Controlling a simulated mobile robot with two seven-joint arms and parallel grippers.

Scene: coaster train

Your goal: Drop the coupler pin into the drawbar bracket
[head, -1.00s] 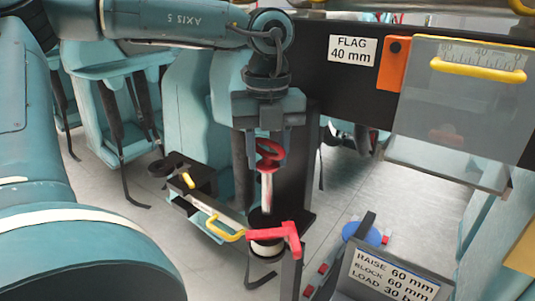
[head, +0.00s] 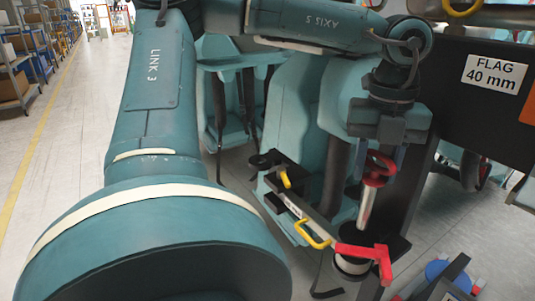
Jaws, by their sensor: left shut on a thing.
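The coupler pin has a red loop handle (head: 378,168) and a bare metal shank (head: 366,207). My left gripper (head: 384,158) points down and is shut on the red handle. The pin hangs nearly upright, tilted slightly in the picture. Its lower end is at or just above the dark round top of the drawbar bracket (head: 351,265), which has a pale band and stands by a dark upright plate. I cannot tell whether the tip is inside the opening. A red angled bar (head: 362,252) crosses in front of the bracket.
A black fitting with yellow handles (head: 312,234) sits left of the bracket. Teal train seats (head: 300,115) stand behind. A dark beam with a "FLAG 40 mm" label (head: 494,73) is at right. A blue disc (head: 449,274) lies low right. Open floor and shelves are far left.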

